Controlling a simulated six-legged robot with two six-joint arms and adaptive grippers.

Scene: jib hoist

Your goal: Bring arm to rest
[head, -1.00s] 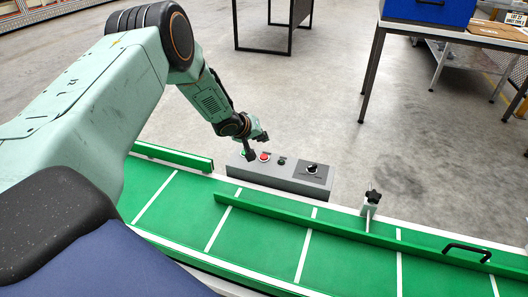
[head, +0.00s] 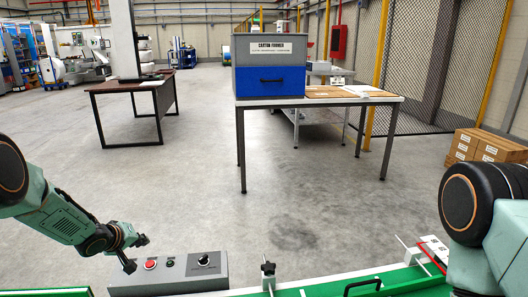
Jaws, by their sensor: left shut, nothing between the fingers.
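My left gripper (head: 137,254) is at the lower left, shut and empty. It is beside the left end of a grey control box (head: 180,281), with one fingertip low over the box's left end; I cannot tell if it touches. A red button (head: 150,264), a small dark button (head: 170,263) and a black knob (head: 204,260) show on the box top. The fingertip covers part of the box's left end. My right arm shows at the right edge, but its gripper is out of view.
A green conveyor (head: 340,287) with a black clamp knob (head: 268,268) and a black handle (head: 363,284) runs along the bottom. Beyond open floor stand a table with a blue carton former (head: 270,80), a dark desk (head: 130,87) and stacked cartons (head: 480,147).

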